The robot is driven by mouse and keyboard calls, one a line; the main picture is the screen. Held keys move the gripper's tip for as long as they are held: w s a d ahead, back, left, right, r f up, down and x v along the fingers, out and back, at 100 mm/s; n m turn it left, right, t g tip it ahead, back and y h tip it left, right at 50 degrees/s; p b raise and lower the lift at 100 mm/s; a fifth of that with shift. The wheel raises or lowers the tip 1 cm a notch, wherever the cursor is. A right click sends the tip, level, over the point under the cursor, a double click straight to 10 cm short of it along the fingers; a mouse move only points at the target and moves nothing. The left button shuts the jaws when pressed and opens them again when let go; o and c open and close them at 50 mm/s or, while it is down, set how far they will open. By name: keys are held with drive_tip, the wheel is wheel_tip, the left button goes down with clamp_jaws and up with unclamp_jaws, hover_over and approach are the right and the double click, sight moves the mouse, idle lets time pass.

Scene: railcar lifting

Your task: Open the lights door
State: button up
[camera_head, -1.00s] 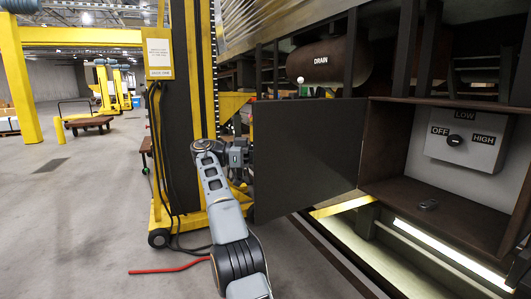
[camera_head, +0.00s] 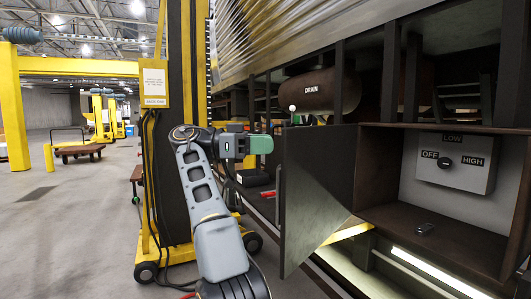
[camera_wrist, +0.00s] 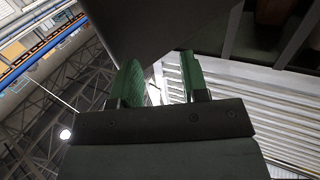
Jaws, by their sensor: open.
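The dark door (camera_head: 318,185) of the switch box stands swung open at the left side of the box, with its free edge toward me. A slim upright handle (camera_head: 278,195) shows along that free edge. My gripper (camera_head: 262,144), with green fingertips, is open and empty just left of the door's upper free edge, apart from the handle. The wrist view shows both green fingers (camera_wrist: 162,78) spread with nothing between them. A dark flat panel, probably the door (camera_wrist: 155,28), lies above them there.
The open box holds a grey switch panel (camera_head: 455,160) marked OFF, LOW and HIGH, and a small dark object (camera_head: 424,229) on its floor. A DRAIN tank (camera_head: 322,92) hangs above the door. A yellow lifting column (camera_head: 174,130) stands behind my arm.

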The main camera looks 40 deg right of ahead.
drive_tip(key=shift+s+a+r, duration=0.3)
drive_tip(key=shift+s, duration=0.25)
drive_tip(key=shift+s+a+r, duration=0.3)
drive_tip(key=shift+s, duration=0.2)
drive_tip(key=shift+c, duration=0.3)
